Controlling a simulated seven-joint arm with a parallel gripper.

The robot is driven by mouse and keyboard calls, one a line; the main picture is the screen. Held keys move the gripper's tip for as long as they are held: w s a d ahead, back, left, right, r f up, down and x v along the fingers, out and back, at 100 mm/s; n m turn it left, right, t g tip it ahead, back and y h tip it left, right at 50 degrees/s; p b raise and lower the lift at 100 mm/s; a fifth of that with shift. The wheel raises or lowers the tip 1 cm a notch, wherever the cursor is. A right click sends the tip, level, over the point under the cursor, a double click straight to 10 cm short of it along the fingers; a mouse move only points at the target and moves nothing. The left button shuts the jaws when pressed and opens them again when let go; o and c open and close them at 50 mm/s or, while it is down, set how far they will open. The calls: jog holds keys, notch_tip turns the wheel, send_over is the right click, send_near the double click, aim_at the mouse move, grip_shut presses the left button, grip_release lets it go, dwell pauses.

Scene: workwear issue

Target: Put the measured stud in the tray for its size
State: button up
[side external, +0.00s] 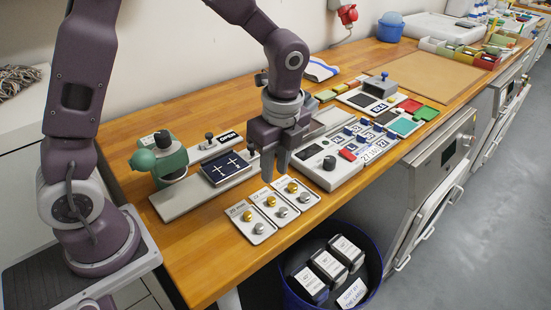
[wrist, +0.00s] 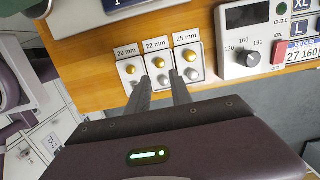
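Three small white trays stand in a row near the table's front edge: 20 mm (wrist: 120,68), 22 mm (wrist: 149,63) and 25 mm (wrist: 178,53). They also show in the side view, with the 20 mm tray (side external: 259,238) nearest. The side view shows my gripper (side external: 275,165) pointing down. I cannot tell which stud is the measured one.
A control box with a dial (side external: 325,165) is close right of the trays. A blue bin (side external: 295,297) with labelled boxes is below the front edge.

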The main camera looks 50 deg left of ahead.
jog(key=s+a+r+n+t, duration=0.2)
jog(key=s+r+n+t, duration=0.1)
jog(key=s+r+n, duration=0.8)
jog(key=s+r+n+t+h, duration=0.1)
jog(key=s+r+n+t, duration=0.1)
jog(key=s+n, duration=0.5)
jog(key=shift+s+t, duration=0.3)
jog(key=shift+a+r, duration=0.1)
jog(key=shift+a, duration=0.05)
